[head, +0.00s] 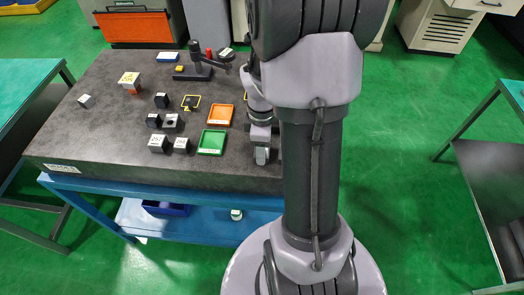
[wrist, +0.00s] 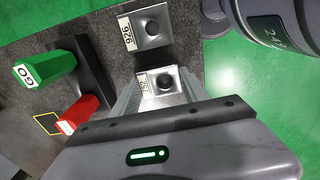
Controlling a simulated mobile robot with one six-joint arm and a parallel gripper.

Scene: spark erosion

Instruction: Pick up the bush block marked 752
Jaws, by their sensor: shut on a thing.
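The bush block with a label that seems to read 752 (wrist: 162,82) is a silver block with a dark round bore. In the wrist view it sits between the fingers of my gripper (wrist: 160,98), which is shut on it. Whether it touches the table below cannot be told. A similar silver block marked 926 (wrist: 146,27) stands beside it, a small gap away. In the head view my gripper (head: 262,155) points down at the front of the dark table; my arm hides what lies to its right, and the held block is not clear there.
A green GO piece (wrist: 45,69) and a red piece (wrist: 78,115) stand in a black holder near the gripper. On the dark table (head: 100,130) are an orange tray (head: 219,115), a green tray (head: 211,142) and several small blocks (head: 158,143). Green floor lies beyond the edge.

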